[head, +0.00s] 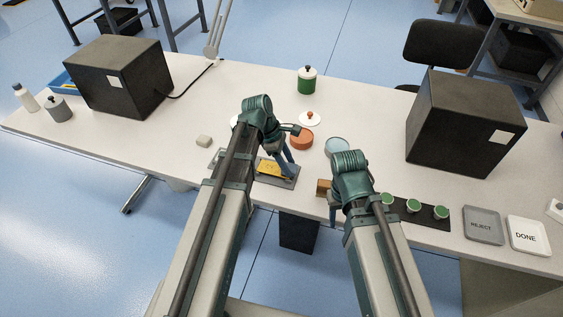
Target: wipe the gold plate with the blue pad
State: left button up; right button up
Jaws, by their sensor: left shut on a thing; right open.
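The gold plate (270,167) lies on a dark grey base near the front edge of the table, partly hidden by my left arm. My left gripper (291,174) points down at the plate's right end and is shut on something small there. I take it to be the blue pad, but it is mostly hidden and hard to tell from the bluish fingers. I cannot tell whether it touches the plate. My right gripper (333,220) is open and empty by the table's front edge, right of the plate.
A brown block (323,187) stands close to my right gripper. Behind are an orange round pot (301,139), a light blue dish (337,147) and a green canister (307,81). Green-topped pieces on a dark strip (433,222), a REJECT tray (484,240) and a DONE tray (529,250) lie right.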

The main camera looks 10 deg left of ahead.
aim_at(272, 167)
pick_arm(q)
jog(key=shift+d+f, duration=0.1)
jog(key=shift+f, duration=0.1)
jog(key=shift+r, duration=0.1)
jog(key=shift+w+a, duration=0.15)
jog(key=shift+a, duration=1.55)
jog(key=shift+w+a, duration=0.1)
jog(key=shift+a, duration=1.6)
jog(key=shift+a, duration=0.1)
jog(key=shift+w+a, duration=0.15)
jog(key=shift+a, duration=1.4)
jog(key=shift+r, duration=0.1)
notch_tip(272, 167, up, 6)
jog(key=p, duration=0.6)
